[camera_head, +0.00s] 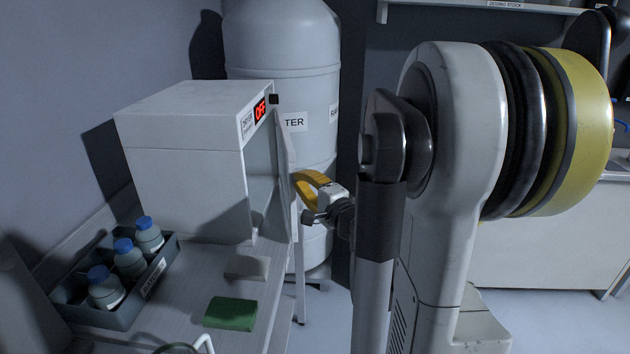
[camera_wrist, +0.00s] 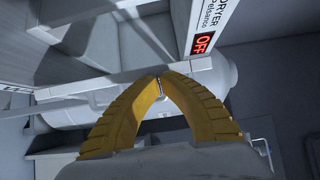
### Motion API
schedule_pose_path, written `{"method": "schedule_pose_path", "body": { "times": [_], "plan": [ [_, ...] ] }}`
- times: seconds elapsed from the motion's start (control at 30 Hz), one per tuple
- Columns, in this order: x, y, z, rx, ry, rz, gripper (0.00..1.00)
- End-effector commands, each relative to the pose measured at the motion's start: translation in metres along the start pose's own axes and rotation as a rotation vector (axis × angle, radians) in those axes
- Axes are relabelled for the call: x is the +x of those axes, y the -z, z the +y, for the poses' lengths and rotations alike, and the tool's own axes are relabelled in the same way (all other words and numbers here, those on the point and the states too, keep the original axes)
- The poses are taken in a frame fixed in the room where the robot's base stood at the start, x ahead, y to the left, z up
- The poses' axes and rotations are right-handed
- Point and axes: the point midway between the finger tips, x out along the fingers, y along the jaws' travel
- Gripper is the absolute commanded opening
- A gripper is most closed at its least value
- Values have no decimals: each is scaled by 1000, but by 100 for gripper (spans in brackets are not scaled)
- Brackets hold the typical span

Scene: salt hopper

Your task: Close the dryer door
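The dryer (camera_head: 185,160) is a white box on the bench at left in the head view, with a red OFF display that also shows in the wrist view (camera_wrist: 203,43). Its front opening faces right. The dryer door (camera_head: 287,155) stands open, seen nearly edge-on as a thin pale panel. My gripper (camera_head: 300,181) is just right of the door, at about mid-height. In the wrist view its yellow fingers (camera_wrist: 160,82) meet at the tips with nothing seen between them. A pale bar, probably the door's edge, runs behind the tips; I cannot tell whether they touch it.
A dark tray (camera_head: 125,318) with blue-capped bottles stands on the bench (camera_head: 190,275). A green pad (camera_head: 230,313) and a pale block (camera_head: 247,267) lie before the dryer. A large grey tank (camera_head: 285,55) stands behind. Floor shows right of the bench.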

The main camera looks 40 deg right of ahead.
Motion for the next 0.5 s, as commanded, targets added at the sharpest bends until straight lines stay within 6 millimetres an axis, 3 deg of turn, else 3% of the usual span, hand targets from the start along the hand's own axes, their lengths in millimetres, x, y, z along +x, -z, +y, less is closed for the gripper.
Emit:
{"method": "schedule_pose_path", "body": {
  "times": [0.2,0.5],
  "plan": [
    [24,-47,0,0,0,-7,0],
    [48,-84,0,0,0,-3,0]
  ]
}}
